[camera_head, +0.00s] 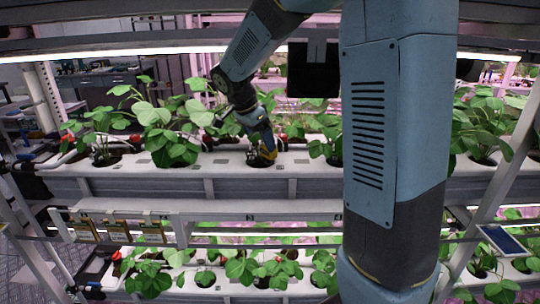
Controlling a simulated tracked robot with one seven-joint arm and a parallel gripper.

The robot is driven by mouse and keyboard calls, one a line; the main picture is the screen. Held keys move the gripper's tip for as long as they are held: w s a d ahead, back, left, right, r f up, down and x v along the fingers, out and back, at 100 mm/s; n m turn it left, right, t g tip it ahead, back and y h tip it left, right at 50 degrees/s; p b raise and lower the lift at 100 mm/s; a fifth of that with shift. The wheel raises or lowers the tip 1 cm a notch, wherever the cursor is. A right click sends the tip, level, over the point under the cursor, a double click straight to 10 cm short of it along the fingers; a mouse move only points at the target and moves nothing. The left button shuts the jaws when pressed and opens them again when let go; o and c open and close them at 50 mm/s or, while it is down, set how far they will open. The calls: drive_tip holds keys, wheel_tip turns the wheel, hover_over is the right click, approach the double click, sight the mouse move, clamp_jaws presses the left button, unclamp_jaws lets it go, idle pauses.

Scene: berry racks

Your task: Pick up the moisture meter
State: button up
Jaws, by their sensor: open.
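My gripper (262,148) reaches down at a hole in the upper white trough, between strawberry plants. A small yellow and dark shape (266,153) shows right at its fingertips, over the hole. It may be the moisture meter, but it is too small and too crowded by the gripper to tell it from the fingers. The gripper is open; whether the fingers touch this shape cannot be seen. No other thing that I can clearly name as the moisture meter shows.
Leafy plants with red berries stand on both sides of my gripper along the upper trough (210,160). A lower trough of plants runs beneath a shelf ledge (250,207). A dark blue panel (503,240) is at right. My large arm link blocks the middle right.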

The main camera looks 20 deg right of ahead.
sight(269, 160)
drive_tip(key=shift+d+x, duration=0.15)
drive_tip(key=shift+x, duration=1.15)
drive_tip(key=shift+d+x, duration=0.15)
drive_tip(key=shift+x, duration=1.2)
drive_tip(key=shift+w+r, duration=0.1)
drive_tip(key=shift+r, duration=0.05)
drive_tip(key=shift+c, duration=0.4)
drive_tip(key=c, duration=1.1)
